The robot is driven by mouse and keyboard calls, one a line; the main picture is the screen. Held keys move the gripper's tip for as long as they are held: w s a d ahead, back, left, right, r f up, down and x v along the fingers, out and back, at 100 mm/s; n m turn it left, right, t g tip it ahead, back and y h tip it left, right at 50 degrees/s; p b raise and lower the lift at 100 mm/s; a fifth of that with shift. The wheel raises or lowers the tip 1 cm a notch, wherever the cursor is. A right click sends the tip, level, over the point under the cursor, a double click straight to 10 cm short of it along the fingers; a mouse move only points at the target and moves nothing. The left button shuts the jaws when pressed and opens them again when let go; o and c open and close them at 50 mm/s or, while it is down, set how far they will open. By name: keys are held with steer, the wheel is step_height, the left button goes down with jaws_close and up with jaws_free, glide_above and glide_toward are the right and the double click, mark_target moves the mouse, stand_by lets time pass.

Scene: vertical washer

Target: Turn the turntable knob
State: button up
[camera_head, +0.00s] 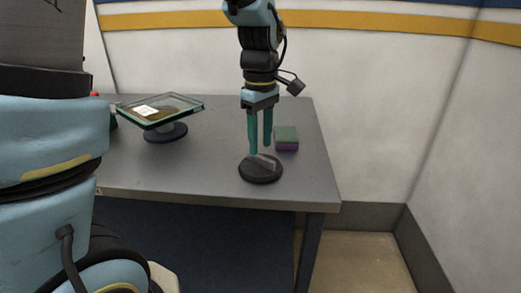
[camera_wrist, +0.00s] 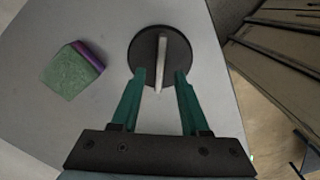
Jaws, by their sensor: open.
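The turntable knob (camera_head: 261,172) is a dark round disc with a raised grey bar handle across its top. It sits on the table near the front right edge. In the wrist view the knob (camera_wrist: 143,52) lies just beyond my fingertips, with its pale bar (camera_wrist: 162,60) running up and down the picture between the lines of the fingers. My gripper (camera_head: 260,151) points down over the knob, its teal fingers apart and empty. In the wrist view my gripper (camera_wrist: 160,72) has one finger on each side of the bar; I cannot tell whether either touches it.
A green and purple sponge-like block (camera_head: 286,138) lies behind and right of the knob. A wall is behind; the table's middle is clear.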

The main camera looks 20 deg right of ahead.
mark_target(260, 156)
step_height(260, 156, up, 8)
steer(key=shift+f, duration=0.15)
stand_by(1.1)
